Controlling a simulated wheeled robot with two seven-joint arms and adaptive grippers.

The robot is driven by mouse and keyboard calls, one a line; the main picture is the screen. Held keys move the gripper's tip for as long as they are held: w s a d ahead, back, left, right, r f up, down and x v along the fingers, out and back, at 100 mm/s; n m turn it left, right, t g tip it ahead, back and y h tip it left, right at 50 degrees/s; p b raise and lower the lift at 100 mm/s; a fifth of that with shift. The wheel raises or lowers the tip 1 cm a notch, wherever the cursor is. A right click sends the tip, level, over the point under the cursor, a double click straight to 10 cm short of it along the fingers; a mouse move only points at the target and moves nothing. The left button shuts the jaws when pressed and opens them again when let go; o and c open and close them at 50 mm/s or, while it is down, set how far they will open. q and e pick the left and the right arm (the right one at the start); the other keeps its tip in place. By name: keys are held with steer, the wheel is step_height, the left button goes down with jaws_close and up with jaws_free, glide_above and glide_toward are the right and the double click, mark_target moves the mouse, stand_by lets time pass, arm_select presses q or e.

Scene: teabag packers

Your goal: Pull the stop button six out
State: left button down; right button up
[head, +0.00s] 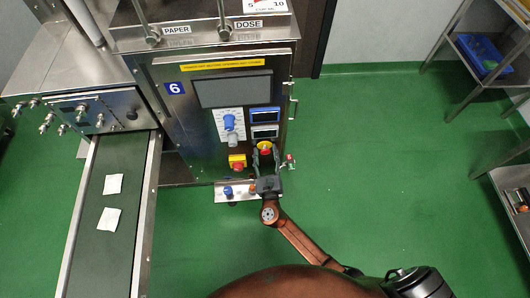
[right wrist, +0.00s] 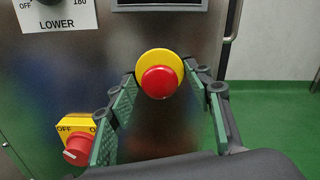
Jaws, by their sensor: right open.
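The stop button (head: 264,148) is a red mushroom head on a yellow round base, on the front panel of the machine marked with a blue 6 (head: 175,88). In the right wrist view the red button (right wrist: 159,82) sits between and just beyond the fingertips. My right gripper (head: 265,158) is open in front of the button, with its fingers (right wrist: 165,95) on either side of it. I see no contact between the pads and the red head. My left gripper is not in view.
A red rotary switch on a yellow plate (head: 237,161) is left of the button, and shows low left in the wrist view (right wrist: 78,148). A small shelf with a blue knob (head: 228,191) juts out below. A conveyor (head: 92,220) with two teabags runs at left.

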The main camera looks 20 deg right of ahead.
steer(key=shift+c, duration=0.3)
jaws_close()
stand_by(0.4)
